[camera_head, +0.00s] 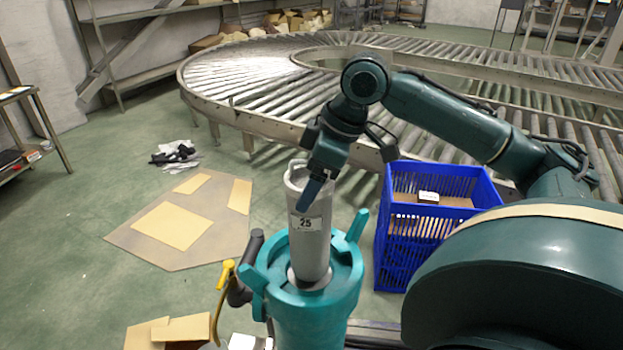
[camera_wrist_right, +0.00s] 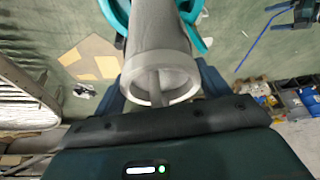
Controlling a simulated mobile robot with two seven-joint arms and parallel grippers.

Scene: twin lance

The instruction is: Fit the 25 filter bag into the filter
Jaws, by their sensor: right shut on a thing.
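The filter bag (camera_head: 308,240) is a grey cylinder with a label reading 25. It stands nearly upright with its lower end in the round opening of the teal filter housing (camera_head: 318,317). Most of its length shows above the rim. My right gripper (camera_head: 312,190) is shut on the bag's upper end. In the right wrist view, the bag (camera_wrist_right: 160,62) runs away from the gripper (camera_wrist_right: 160,90) toward the teal rim (camera_wrist_right: 196,42). The bag's lower end is hidden inside the housing. My left gripper is not in view.
A blue crate (camera_head: 384,255) with a small labelled box inside stands right of the housing. A roller conveyor (camera_head: 260,120) curves behind. Flat cardboard (camera_head: 125,232) lies on the floor at left. A yellow-handled valve (camera_head: 225,273) sits at the housing's left side.

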